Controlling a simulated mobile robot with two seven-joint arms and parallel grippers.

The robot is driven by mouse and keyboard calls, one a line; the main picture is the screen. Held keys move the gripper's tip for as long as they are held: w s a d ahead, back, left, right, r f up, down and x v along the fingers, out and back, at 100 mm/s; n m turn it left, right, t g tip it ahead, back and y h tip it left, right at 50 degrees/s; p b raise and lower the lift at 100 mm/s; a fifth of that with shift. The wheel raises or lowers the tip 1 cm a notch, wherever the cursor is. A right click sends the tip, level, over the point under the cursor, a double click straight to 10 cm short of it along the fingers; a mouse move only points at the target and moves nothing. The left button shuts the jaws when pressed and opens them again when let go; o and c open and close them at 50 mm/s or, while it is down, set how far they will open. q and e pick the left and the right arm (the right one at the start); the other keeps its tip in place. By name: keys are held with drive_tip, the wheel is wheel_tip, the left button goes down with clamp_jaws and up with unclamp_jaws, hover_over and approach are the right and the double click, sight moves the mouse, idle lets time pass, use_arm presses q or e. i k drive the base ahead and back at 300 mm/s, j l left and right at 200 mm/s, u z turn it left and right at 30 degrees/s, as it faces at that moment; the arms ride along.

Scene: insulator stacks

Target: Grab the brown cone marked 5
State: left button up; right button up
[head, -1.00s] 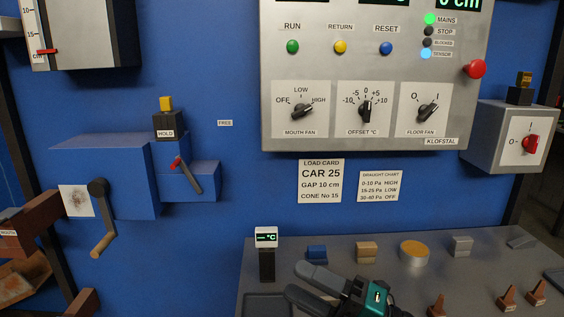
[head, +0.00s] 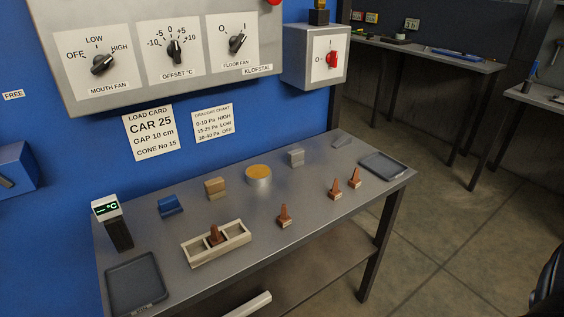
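Several small brown cones are in the head view. One cone (head: 215,235) stands in the middle of a pale compartment rack (head: 190,257) at the front of the grey table. Another cone (head: 284,215) stands on the bare table to the right of the rack. Two more, a cone (head: 335,188) and a cone (head: 355,178), stand close together further right. Each loose cone has a small pale label at its base, too small to read, so I cannot tell which is marked 5.
The grey table (head: 262,222) also holds a display stand (head: 118,234), a blue block (head: 170,206), a tan block (head: 215,188), an orange-topped disc (head: 258,174), a grey block (head: 296,157) and dark trays at left (head: 137,284) and right (head: 385,165). Floor is open at right.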

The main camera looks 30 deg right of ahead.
sight(335, 194)
drive_tip(key=l, duration=2)
drive_tip(key=i+u, duration=0.05)
drive_tip(key=i, duration=0.05)
